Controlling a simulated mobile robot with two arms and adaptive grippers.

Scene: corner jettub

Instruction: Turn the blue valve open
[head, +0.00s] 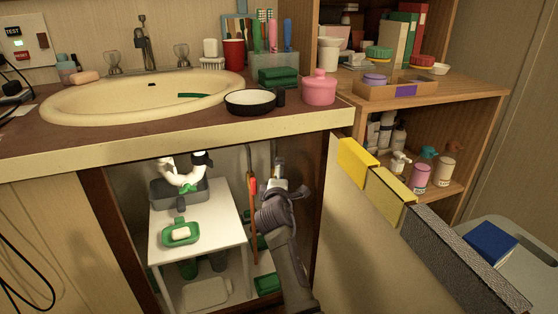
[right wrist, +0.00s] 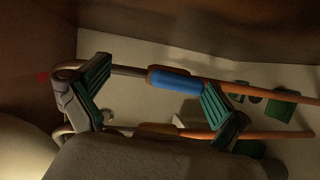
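The blue valve (right wrist: 177,80) shows in the right wrist view as a short blue handle, in line with a pipe that is grey on one side and copper on the other. It lies between the fingers of my right gripper (right wrist: 157,74), nearer the right finger. The fingers are spread wide with green ribbed pads, and I see no grip on the handle. In the head view my right gripper (head: 279,190) is inside the open cabinet under the sink, at the pipes, and hides the blue valve. My left gripper is in neither view.
A red handle (head: 252,187) sits on the pipe just left of my right gripper. A white shelf table (head: 217,222) with a green soap dish (head: 180,234) stands left in the cabinet. The open cabinet door (head: 362,235) is close on the right. The counter edge (head: 190,146) is above.

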